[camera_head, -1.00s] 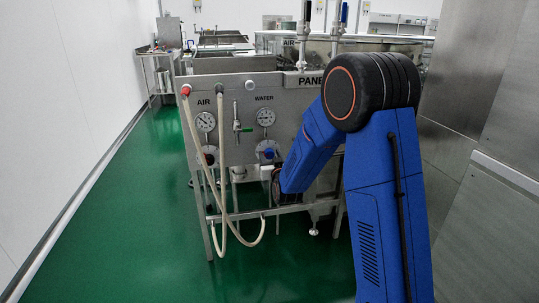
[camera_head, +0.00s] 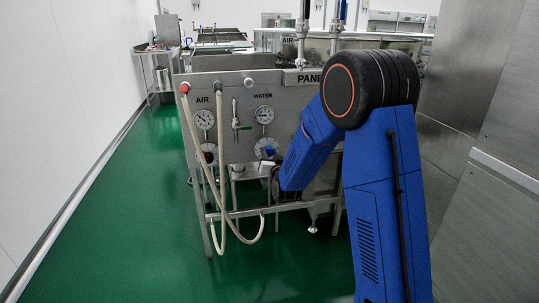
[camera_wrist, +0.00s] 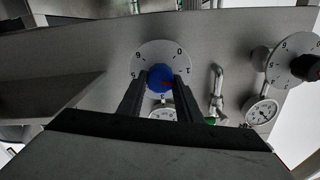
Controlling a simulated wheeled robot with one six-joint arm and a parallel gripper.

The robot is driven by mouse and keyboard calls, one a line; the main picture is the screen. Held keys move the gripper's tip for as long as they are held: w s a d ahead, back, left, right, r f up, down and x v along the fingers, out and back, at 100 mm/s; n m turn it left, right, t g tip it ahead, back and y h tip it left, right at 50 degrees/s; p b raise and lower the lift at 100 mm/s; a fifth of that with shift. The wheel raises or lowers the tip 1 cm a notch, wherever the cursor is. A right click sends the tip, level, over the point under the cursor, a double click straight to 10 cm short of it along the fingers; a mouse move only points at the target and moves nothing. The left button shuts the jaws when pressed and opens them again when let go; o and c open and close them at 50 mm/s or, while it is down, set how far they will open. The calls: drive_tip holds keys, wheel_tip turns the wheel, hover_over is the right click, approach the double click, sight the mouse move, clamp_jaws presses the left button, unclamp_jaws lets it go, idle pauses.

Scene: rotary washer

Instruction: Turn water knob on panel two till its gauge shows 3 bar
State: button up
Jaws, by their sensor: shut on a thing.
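The blue water knob (camera_wrist: 159,75) shows in the wrist view in the middle of a white numbered dial (camera_wrist: 160,48). My gripper (camera_wrist: 163,83) is shut on it, one finger on each side. A red mark shows on the knob's face. The water gauge (camera_head: 264,115) is the round white dial under the word WATER in the head view; its needle is too small to read surely. It also shows in the wrist view (camera_wrist: 162,114), partly hidden by the knob and fingers. The panel (camera_head: 240,88) carries a label beginning PANE; my arm hides its number.
The air gauge (camera_head: 204,119) and air dial (camera_head: 209,153) are on the panel's left. Pale hoses (camera_head: 221,220) hang in front. A valve with a green handle (camera_head: 241,127) sits between the gauges. Green floor (camera_head: 115,235) is free on the left; a metal wall (camera_head: 490,200) stands right.

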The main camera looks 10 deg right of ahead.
drive_tip(key=m, duration=0.7)
drive_tip(key=shift+d+f, duration=0.1)
drive_tip(key=shift+d, duration=0.05)
drive_tip(key=m, duration=0.4)
drive_tip(key=shift+f, duration=0.1)
drive_tip(key=shift+f+m, duration=0.1)
drive_tip(key=shift+m, duration=2)
drive_tip(key=o, duration=1)
drive_tip(key=shift+o, duration=0.2)
drive_tip(key=shift+s, duration=0.1)
